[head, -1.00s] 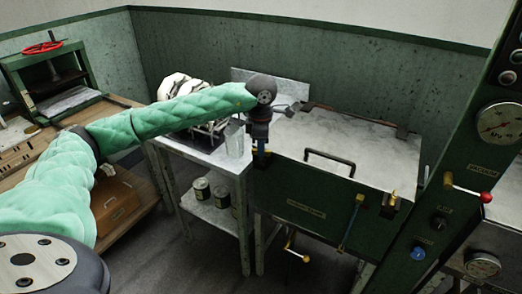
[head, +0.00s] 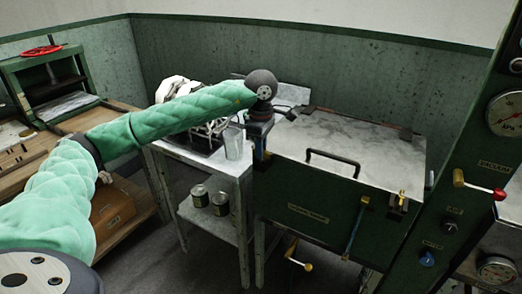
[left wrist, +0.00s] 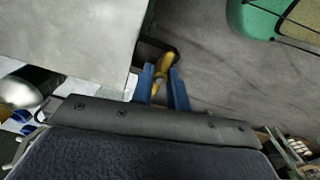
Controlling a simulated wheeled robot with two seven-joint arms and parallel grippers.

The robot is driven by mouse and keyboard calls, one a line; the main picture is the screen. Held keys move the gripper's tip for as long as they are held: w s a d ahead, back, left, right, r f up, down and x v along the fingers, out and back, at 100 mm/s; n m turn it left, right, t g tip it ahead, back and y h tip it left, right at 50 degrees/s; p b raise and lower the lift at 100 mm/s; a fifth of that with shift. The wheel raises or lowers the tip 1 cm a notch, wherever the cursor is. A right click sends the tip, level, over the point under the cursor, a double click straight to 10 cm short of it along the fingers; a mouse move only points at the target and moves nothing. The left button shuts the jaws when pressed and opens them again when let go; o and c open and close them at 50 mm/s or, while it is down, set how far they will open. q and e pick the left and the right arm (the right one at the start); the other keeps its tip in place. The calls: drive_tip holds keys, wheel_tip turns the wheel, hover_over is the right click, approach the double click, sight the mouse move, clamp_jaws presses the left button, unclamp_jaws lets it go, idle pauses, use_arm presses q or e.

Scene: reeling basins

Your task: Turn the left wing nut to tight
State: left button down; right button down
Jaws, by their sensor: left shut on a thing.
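The left wing nut (left wrist: 164,66) is yellow and shows in the left wrist view between the blue fingers of my left gripper (left wrist: 162,90). The fingers are shut on it. In the head view my left gripper (head: 260,153) points down at the left front corner of the green chest (head: 300,190), whose pale lid (head: 350,140) is down. The wing nut is hidden there by the fingers. A brass fitting (head: 401,196) sits at the chest's right front corner. My right gripper is in neither view.
Left of the chest stands a pale side table (head: 200,165) with a clear glass (head: 233,142) close to my left gripper. Several cans (head: 210,200) stand on its lower shelf. A lid handle (head: 332,160) rises from the lid. A gauge panel (head: 480,150) stands at right.

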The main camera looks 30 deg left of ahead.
use_arm(q)
drive_tip(key=shift+r, duration=0.1)
drive_tip(key=c, duration=1.4)
unclamp_jaws()
drive_tip(key=shift+o, duration=0.2)
